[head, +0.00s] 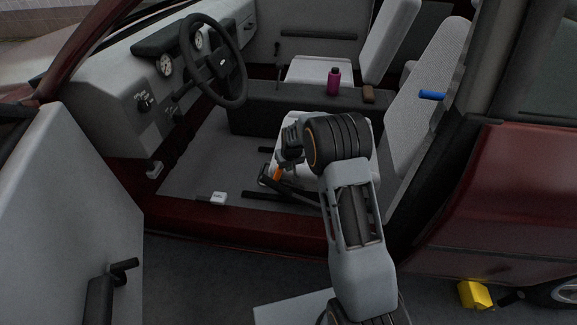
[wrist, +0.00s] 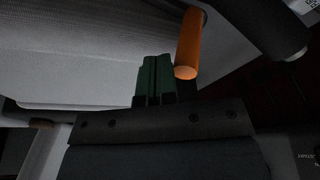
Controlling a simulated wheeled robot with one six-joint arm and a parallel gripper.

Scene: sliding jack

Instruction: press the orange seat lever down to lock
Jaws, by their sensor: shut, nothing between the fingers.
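The orange seat lever (head: 277,173) is a small patch low beside the driver's seat in the head view, just below my wrist. In the wrist view the orange lever (wrist: 188,42) is a short rod with its round end toward the camera. My gripper (wrist: 156,60) shows its green fingers closed together, with nothing between them. The lever stands just right of the fingers in that view; I cannot tell whether they touch. In the head view my arm covers much of the seat base, and the fingertips are not clear.
The open car door (head: 80,215) stands at the left. The steering wheel (head: 212,62) is at the upper left. A dark console (head: 270,108) carries a magenta bottle (head: 333,81). The driver's seat back (head: 425,100) rises on the right. A yellow block (head: 474,295) lies outside on the ground.

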